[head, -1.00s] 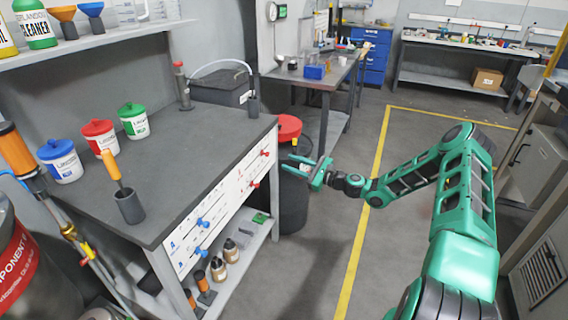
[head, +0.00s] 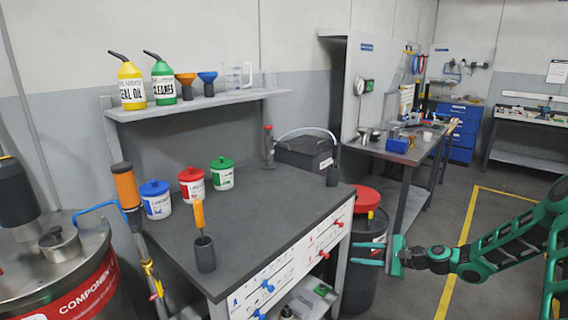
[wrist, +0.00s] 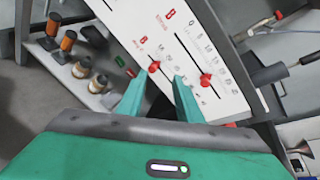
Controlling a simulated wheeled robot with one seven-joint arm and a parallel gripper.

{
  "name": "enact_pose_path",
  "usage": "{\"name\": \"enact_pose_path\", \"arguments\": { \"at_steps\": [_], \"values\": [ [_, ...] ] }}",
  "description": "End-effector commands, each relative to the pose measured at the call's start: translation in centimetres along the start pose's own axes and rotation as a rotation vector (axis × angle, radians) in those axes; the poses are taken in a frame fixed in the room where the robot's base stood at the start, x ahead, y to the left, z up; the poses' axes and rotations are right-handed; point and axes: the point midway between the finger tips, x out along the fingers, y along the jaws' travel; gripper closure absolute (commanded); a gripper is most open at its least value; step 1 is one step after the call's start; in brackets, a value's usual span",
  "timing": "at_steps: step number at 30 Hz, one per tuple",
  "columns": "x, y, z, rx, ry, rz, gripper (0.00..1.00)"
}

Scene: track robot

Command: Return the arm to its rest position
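My gripper (head: 372,254) is at the right of the workbench (head: 290,208) in the head view, in front of the bin with the red lid. Its two green fingers are apart with nothing between them. In the wrist view the open fingers (wrist: 158,98) point toward the white panel (wrist: 225,70) on the bench front, with red knobs beyond the tips. The fingers appear clear of the panel. My green arm reaches in from the right edge of the head view.
Blue, red and green lidded tubs (head: 191,184) stand on the bench. A dark bin with a red lid (head: 366,199) is behind my gripper. A shelf (head: 200,104) holds bottles and funnels. A metal drum (head: 60,270) is at the lower left. Open floor (head: 420,262) lies right of the bench.

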Motion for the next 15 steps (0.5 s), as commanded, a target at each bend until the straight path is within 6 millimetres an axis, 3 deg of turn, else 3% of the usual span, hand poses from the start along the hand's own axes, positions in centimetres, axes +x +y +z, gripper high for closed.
{"name": "enact_pose_path", "arguments": {
  "at_steps": [8, 15],
  "values": [
    [-4.3, 4.0, 2.4, -0.290, 0.142, 0.319, 0.68],
    [-10.4, 6.1, 4.3, -0.489, 0.255, 0.563, 0.68]
  ]
}}
